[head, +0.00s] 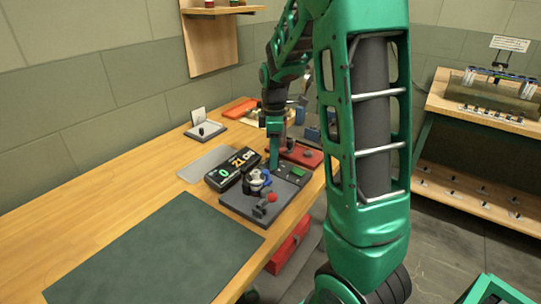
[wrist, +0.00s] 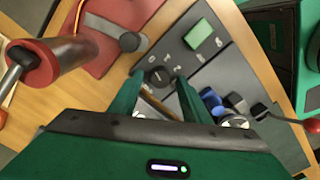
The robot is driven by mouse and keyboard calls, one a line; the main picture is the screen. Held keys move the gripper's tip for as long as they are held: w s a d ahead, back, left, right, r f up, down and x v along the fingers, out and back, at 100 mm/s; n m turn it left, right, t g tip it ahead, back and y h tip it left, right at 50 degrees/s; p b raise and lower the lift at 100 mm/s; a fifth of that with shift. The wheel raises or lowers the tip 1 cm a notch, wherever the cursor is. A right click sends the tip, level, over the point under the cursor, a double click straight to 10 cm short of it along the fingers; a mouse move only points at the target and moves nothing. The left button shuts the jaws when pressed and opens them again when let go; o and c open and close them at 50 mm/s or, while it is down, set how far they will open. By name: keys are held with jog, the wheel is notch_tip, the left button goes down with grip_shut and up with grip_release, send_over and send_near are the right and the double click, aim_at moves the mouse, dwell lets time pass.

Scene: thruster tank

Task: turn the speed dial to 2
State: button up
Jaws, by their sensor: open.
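The speed dial (wrist: 159,76) is a small dark round knob on a dark grey control panel (wrist: 235,72), with pale numerals around it. It shows in the wrist view between the fingertips of my gripper (wrist: 156,84). The green fingers are open, one on each side of the dial; I cannot tell whether they touch it. The numeral the dial points to is too small to tell. In the head view my gripper (head: 274,164) reaches down at the far edge of the panel (head: 236,207), and I cannot make out the dial there.
A green square (wrist: 201,40) sits beside the dial on the panel. A red-knobbed lever (head: 271,198) and blue parts stand nearby. A black display box (head: 233,168) with lit digits lies left of the panel. A red base (head: 303,156) is behind. The dark mat (head: 150,255) is clear.

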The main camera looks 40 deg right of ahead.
jog(key=c, duration=1)
jog(key=shift+a, duration=0.1)
jog(key=shift+c, duration=0.2)
